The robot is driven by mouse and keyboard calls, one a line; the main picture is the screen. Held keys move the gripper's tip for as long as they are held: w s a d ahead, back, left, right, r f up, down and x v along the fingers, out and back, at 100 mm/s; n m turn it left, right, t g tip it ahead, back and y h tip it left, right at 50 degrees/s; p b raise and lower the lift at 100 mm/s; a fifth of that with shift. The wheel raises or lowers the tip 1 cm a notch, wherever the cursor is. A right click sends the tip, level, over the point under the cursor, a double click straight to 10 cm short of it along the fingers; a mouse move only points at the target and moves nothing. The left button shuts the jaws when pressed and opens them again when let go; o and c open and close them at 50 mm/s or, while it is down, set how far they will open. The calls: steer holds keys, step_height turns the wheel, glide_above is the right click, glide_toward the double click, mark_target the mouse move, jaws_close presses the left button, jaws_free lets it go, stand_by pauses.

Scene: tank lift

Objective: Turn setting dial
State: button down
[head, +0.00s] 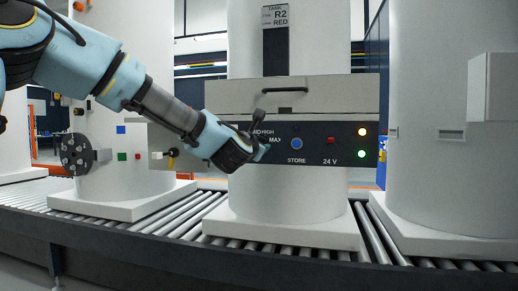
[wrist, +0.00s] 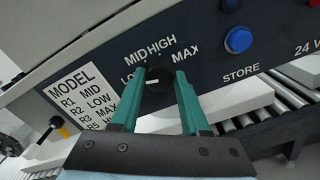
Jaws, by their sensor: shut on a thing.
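The setting dial (wrist: 158,83) is a black round knob with a white pointer mark, on the dark panel of the tank. Labels LO, MID, HIGH and MAX run around it. In the wrist view the pointer mark looks to lie toward the LO side. My gripper (wrist: 157,92) has its two green fingers on either side of the knob, shut on it. In the head view my gripper (head: 264,151) is at the panel's left part and hides the dial. The tank (head: 288,195) is white and labelled R2 RED.
A blue STORE button (wrist: 238,40) sits right of the dial; it also shows in the head view (head: 296,144). A MODEL table (wrist: 82,103) lists R2 as LOW. A red button (head: 331,141), lit amber lamp (head: 362,132) and green lamp (head: 362,154) are farther right. A raised cover (head: 290,95) juts above the panel.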

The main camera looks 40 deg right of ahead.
stand_by(0.3)
steer(key=shift+c, duration=2)
jaws_free()
steer(key=p+v, duration=0.1)
steer(key=v, duration=0.9)
steer(key=shift+s+a, duration=0.15)
steer(key=shift+a, duration=0.2)
steer(key=shift+f, duration=0.1)
